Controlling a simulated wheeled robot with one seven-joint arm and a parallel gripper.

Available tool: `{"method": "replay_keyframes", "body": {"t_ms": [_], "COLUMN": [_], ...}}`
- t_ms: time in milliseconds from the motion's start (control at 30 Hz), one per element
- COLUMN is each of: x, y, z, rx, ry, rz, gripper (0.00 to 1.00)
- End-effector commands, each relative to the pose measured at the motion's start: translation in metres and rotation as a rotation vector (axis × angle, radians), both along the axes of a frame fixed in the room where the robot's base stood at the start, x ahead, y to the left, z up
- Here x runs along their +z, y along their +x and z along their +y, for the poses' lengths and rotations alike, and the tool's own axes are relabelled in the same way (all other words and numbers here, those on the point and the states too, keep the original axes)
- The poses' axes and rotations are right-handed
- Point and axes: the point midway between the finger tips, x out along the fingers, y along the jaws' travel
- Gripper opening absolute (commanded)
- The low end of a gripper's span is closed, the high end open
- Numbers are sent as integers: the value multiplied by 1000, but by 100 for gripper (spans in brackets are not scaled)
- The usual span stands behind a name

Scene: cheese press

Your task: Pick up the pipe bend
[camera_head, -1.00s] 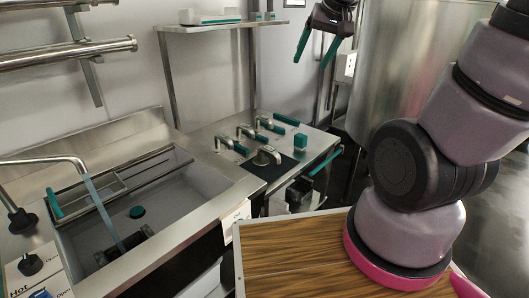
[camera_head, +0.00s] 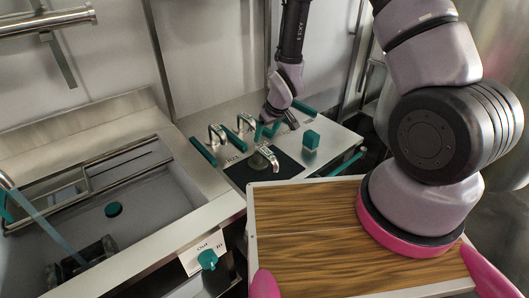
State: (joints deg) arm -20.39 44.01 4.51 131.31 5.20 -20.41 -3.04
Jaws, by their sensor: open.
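Several bent silver metal pieces stand on the steel counter. A left bend (camera_head: 216,131) and a middle bend (camera_head: 245,122) stand beside teal bars. A further silver bend (camera_head: 266,157) sits on a dark mat at the front. I cannot tell for sure which is the pipe bend. My gripper (camera_head: 274,127) is open and low over the back of the counter, behind the dark mat and right of the middle bend. The gripper hides part of the counter there, and I cannot tell whether its fingers touch anything.
A teal block (camera_head: 311,139) stands right of my gripper, and a teal bar (camera_head: 303,107) lies behind it. A steel sink (camera_head: 150,200) is at the left, with a low rim. A wood-topped surface (camera_head: 310,260) is in front. A wall is close behind.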

Motion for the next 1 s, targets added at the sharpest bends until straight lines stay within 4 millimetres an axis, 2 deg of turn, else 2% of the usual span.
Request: {"method": "replay_keyframes", "body": {"t_ms": [67, 300, 567, 800, 1000], "x": [-10, -44, -65, -97, -107], "y": [-2, 10, 17, 28, 33], "z": [3, 10, 14, 21, 24], "rx": [10, 11, 10, 10, 10], "ry": [-1, -2, -1, -1, -1], "rz": [4, 3, 3, 3, 2], "gripper": [75, 75, 75, 75, 75]}}
